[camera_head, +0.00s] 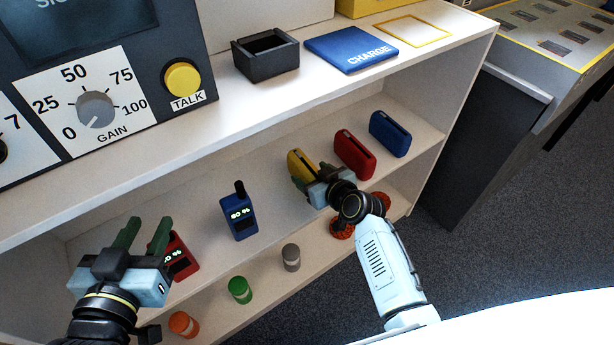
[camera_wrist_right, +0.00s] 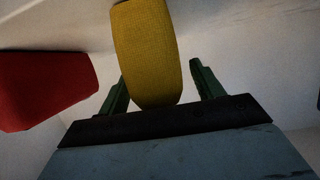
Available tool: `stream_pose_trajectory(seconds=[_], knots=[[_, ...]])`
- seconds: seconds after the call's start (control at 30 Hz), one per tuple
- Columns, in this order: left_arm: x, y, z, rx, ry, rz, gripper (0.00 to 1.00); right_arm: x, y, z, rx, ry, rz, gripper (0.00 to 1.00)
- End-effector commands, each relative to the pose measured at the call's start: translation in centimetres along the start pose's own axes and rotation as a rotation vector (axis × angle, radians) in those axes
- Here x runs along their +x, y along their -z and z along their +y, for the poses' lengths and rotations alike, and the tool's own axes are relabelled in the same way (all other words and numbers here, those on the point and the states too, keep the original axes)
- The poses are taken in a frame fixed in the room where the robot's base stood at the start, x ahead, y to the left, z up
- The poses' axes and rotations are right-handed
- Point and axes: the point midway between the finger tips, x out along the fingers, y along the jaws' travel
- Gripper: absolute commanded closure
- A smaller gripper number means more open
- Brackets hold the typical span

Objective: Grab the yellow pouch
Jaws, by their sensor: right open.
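The yellow pouch (camera_head: 301,165) stands on the middle shelf, left of a red pouch. My right gripper (camera_head: 308,184) is in front of it and partly hides it in the head view. In the right wrist view the yellow pouch (camera_wrist_right: 147,52) is large and lies between the two green fingers of my open right gripper (camera_wrist_right: 158,85), nearer the left finger. I cannot tell whether a finger touches it. My left gripper (camera_head: 142,235) is at the lower left, its two fingers apart, near a red radio (camera_head: 180,258).
The red pouch (camera_head: 354,154) and a blue pouch (camera_head: 390,134) stand to the right on the same shelf. The red pouch also shows in the right wrist view (camera_wrist_right: 45,88). A blue radio (camera_head: 240,215) stands to the left. Several small canisters are on the lower shelf.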

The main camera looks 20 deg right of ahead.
Motion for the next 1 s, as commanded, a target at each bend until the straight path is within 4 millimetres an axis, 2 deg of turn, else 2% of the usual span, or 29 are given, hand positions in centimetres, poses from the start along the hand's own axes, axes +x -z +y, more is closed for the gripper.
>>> stream_pose_trajectory(seconds=[0.27,0.7,1.0], knots=[[0.02,0.28,0.05,0.0,-0.001,0.015,0.64,0.11,0.03,-0.02,0.0,0.0,0.0,0.34],[0.03,0.2,0.04,0.0,-0.001,0.012,0.64,0.09,0.01,-0.02,0.0,0.0,0.0,0.89],[-0.01,0.14,0.02,-0.001,-0.001,0.005,0.64,0.06,0.14,0.01,0.0,0.0,0.002,0.89]])
